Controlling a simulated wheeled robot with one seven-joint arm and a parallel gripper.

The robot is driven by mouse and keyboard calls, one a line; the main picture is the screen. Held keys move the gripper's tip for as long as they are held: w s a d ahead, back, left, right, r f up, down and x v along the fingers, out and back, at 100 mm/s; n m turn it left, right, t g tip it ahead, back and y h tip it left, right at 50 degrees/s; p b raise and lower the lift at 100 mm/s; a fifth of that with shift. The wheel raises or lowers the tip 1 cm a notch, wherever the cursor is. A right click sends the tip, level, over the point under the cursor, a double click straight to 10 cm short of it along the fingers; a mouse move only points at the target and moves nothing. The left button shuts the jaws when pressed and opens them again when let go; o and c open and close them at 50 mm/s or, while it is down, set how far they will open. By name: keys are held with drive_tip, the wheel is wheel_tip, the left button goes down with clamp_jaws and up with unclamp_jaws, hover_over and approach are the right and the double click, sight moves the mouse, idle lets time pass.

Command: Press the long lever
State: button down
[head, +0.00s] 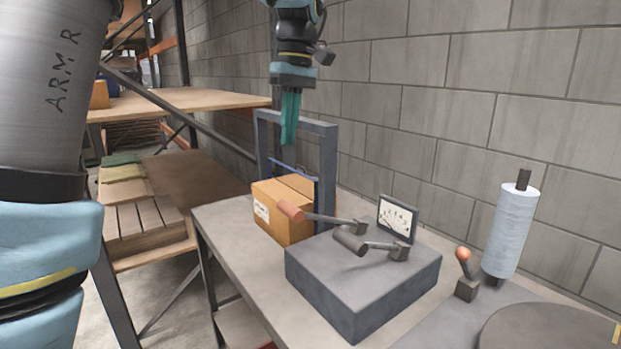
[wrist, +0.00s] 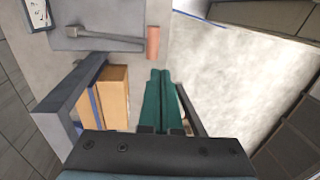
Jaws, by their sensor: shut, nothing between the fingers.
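The long lever (head: 325,218) is a dark bar with a copper-coloured cylindrical handle (head: 291,211). It is hinged on top of a grey block (head: 350,305), and its handle reaches past the block's left edge. In the wrist view the long lever (wrist: 110,37) and its copper handle (wrist: 153,43) lie beyond my fingertips. A shorter lever with a dark grey handle (head: 350,241) sits in front of it on the same block. My gripper (head: 288,140) has teal fingers pointing down, shut and empty. It hangs well above the table, near a grey frame, and touches no lever.
The grey upright frame (head: 328,165) and a cardboard box (head: 280,230) stand behind and left of the block. Block wall behind; shelving at left.

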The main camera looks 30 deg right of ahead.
sight(290, 205)
drive_tip(key=shift+s+d+r, duration=0.15)
drive_tip(key=shift+d+r, duration=0.2)
drive_tip(key=shift+d, duration=0.15)
drive_tip(key=shift+s+d+r, duration=0.1)
drive_tip(key=shift+d+r, duration=0.2)
drive_tip(key=shift+d, duration=0.2)
drive_tip(key=shift+f, duration=0.1)
drive_tip(key=f+p, duration=0.1)
drive_tip(key=f, duration=0.3)
drive_tip(key=a+f+p, duration=0.1)
drive_tip(key=f, duration=0.4)
drive_tip(key=a+f+p, duration=0.1)
drive_tip(key=f, duration=0.3)
drive_tip(key=shift+s+f, duration=0.15)
drive_tip(key=shift+f, duration=0.25)
drive_tip(key=shift+f, duration=0.1)
